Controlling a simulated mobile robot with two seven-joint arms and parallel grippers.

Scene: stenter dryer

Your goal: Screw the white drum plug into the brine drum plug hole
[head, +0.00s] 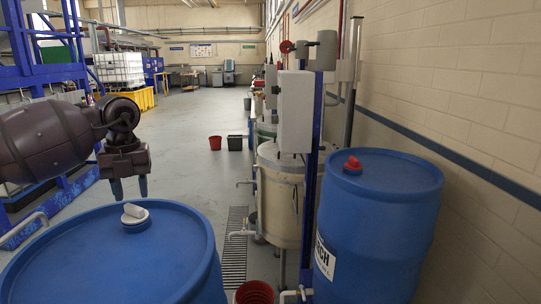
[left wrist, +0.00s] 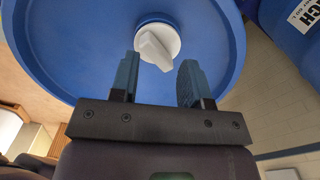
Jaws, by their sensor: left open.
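The white drum plug (head: 135,214) sits at the far edge of the top of the near blue drum (head: 115,270). It has a raised grip bar and looks seated in the lid; how tightly it is screwed in cannot be told. My left gripper (head: 130,189) is open and empty just above and beyond the plug. In the left wrist view the plug (left wrist: 157,45) shows ahead of and between the two open fingers (left wrist: 160,80), apart from them. My right gripper is not in view.
A second blue drum (head: 375,230) with a red plug (head: 352,165) stands at the right by the wall. A pale tank (head: 280,200) and a grey control box (head: 295,112) stand between. A red bucket (head: 254,292) and floor grate (head: 234,245) lie between the drums.

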